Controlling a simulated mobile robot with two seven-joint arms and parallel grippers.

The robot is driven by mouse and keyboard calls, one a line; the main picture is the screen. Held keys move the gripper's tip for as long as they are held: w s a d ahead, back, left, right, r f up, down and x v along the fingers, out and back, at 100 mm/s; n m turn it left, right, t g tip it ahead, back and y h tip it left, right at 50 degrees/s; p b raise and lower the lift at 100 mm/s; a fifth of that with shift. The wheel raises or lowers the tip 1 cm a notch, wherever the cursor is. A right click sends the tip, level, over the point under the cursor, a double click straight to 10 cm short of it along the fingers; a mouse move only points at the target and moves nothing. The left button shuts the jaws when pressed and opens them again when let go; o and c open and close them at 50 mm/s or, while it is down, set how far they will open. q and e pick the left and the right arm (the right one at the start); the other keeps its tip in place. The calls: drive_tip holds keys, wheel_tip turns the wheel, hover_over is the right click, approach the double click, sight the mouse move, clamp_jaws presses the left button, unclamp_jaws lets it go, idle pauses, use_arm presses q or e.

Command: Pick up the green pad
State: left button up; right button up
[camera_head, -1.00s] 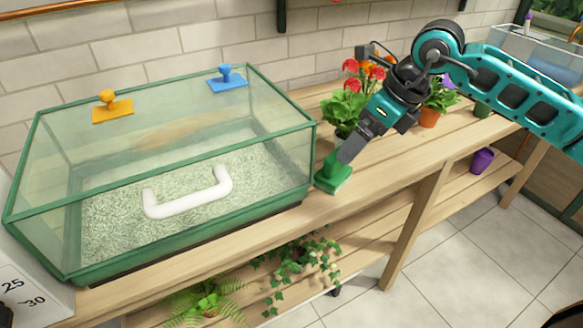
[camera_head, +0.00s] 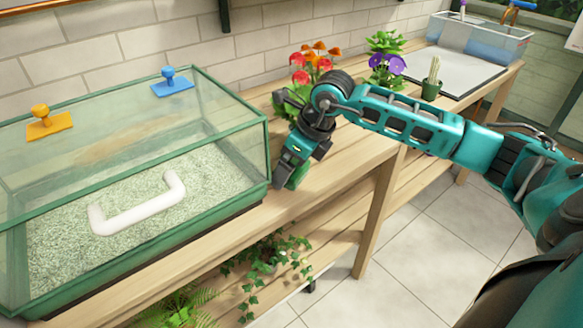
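The green pad (camera_head: 298,177) stands on the wooden bench, just right of the glass tank. Only a small part of it shows, because my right gripper covers most of it. My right gripper (camera_head: 284,180) comes in from the right and points down at the pad. Its fingers are at or against the pad. I cannot tell whether they are closed on its handle. My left gripper is not in view.
Potted flowers (camera_head: 310,68) stand behind the gripper.

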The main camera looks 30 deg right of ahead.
drive_tip(key=shift+w+f, duration=0.15)
drive_tip(key=shift+f, duration=0.25)
drive_tip(key=shift+c, duration=0.2)
drive_tip(key=c, duration=0.8)
drive_tip(key=shift+c, duration=0.2)
drive_tip(key=shift+r, duration=0.15)
wheel_tip(320, 180, up, 20)
drive_tip(key=p, duration=0.3)
